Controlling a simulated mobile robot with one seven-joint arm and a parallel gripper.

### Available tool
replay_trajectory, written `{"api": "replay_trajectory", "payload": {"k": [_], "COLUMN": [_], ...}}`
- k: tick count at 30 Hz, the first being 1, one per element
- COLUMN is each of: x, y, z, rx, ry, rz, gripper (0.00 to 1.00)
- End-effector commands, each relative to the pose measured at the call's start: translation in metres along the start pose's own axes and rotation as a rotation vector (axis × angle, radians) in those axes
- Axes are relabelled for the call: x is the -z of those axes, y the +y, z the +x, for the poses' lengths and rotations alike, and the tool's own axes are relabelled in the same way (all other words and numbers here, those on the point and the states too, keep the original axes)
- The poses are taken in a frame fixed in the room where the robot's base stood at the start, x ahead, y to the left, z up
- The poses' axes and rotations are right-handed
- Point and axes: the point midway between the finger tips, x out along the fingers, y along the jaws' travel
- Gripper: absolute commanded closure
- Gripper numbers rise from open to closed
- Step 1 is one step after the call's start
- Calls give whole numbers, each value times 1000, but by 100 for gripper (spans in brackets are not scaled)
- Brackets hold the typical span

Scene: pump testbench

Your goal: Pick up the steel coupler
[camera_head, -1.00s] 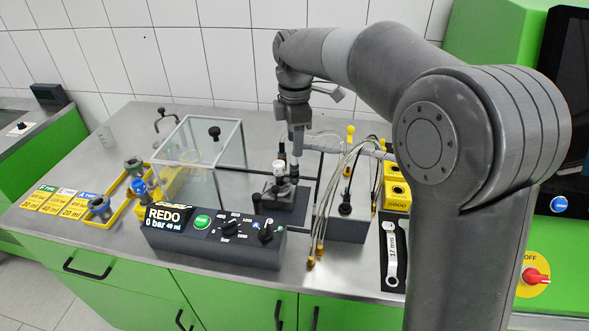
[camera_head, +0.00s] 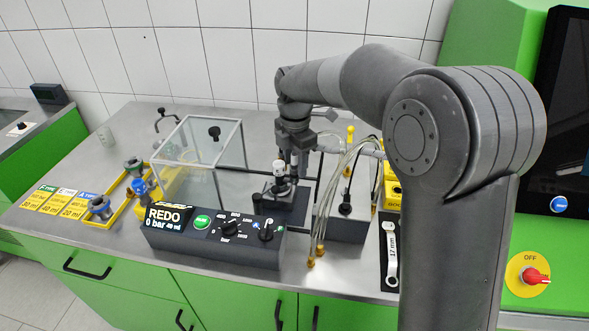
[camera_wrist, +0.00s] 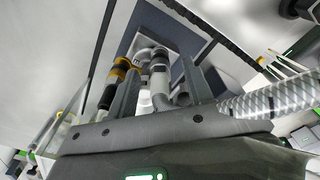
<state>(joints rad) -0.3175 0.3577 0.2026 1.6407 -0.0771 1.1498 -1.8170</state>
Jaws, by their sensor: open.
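The steel coupler (camera_wrist: 158,78) is a grey cylinder in the middle of the wrist view, joined by an elbow to a braided hose (camera_wrist: 270,98). My gripper (camera_wrist: 160,70) is open, with one finger on each side of the coupler. A gap shows beside the coupler, and I cannot tell whether either finger touches it. In the head view my gripper (camera_head: 293,160) is low over the bench, just behind a small black stand with a white-topped fitting (camera_head: 279,168). The coupler is mostly hidden by the gripper there.
A clear box (camera_head: 190,165) stands to the left, behind the REDO control panel (camera_head: 215,240). A bundle of thin hoses (camera_head: 325,205) hangs at the right of the gripper. A black-and-yellow fitting (camera_wrist: 115,72) is close by the left finger in the wrist view.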

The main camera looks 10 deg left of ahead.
Motion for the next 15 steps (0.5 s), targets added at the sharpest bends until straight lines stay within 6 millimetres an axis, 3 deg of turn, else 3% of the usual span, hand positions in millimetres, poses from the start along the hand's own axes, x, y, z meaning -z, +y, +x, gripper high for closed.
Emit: {"api": "replay_trajectory", "payload": {"k": [6, 15], "x": [0, 0], "y": [1, 1], "z": [27, 30], "rx": [1, 0], "ry": [1, 0], "rz": [-1, 0], "gripper": [53, 57]}}
